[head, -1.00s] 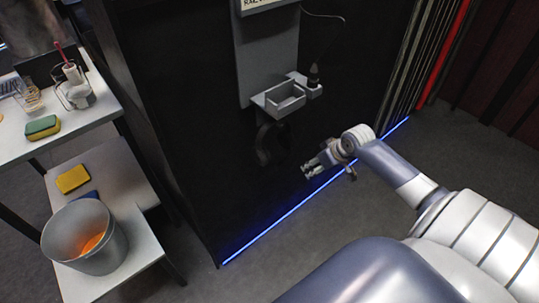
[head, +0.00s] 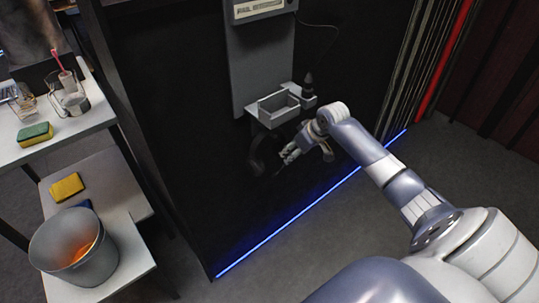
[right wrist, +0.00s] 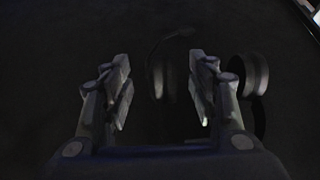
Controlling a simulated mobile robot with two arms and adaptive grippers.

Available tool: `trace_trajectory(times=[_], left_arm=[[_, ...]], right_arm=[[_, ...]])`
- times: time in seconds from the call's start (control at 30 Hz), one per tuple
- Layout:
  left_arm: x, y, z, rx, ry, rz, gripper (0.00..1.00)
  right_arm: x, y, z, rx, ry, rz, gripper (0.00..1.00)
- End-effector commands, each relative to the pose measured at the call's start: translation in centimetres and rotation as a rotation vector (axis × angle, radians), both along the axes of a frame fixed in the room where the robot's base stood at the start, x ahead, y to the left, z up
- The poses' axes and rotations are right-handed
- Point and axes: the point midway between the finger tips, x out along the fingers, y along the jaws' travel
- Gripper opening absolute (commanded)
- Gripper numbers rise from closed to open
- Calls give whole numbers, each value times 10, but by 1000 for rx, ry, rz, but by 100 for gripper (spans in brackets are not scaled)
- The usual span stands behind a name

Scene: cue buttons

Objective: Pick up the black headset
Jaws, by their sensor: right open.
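The black headset (head: 262,155) hangs below the small grey tray, against the black panel, and is hard to make out in the dark. In the right wrist view one rounded ear cup (right wrist: 252,74) shows to the right of the right finger, and another dark part with a thin boom shows between the fingers. My right gripper (head: 284,161) is beside the headset in the head view. In the right wrist view the gripper (right wrist: 160,78) is open, its fingers apart, with no visible grip on the headset. My left gripper is not in view.
The grey tray (head: 276,110) and a microphone-like device (head: 308,90) with a cable sit on a grey backboard (head: 262,62) just above. At left, a white shelf unit (head: 95,130) holds sponges (head: 36,133) and a metal bucket (head: 72,245). The floor between is clear.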

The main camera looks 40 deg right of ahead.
Motion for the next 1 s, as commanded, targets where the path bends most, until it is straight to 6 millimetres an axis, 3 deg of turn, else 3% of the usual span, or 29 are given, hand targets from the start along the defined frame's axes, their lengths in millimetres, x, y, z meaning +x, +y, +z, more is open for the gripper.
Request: trace_trajectory(times=[0.17,0.37,0.5,0.87,1.0], left_arm=[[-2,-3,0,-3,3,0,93],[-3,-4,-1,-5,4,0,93],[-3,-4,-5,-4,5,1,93],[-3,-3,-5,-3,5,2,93],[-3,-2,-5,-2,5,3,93]], right_arm=[[9,1,0,0,-1,1,53],[36,4,1,2,-2,0,53],[44,4,-19,1,2,0,53],[48,4,-26,-2,0,1,53],[48,4,-26,-2,1,1,24]])
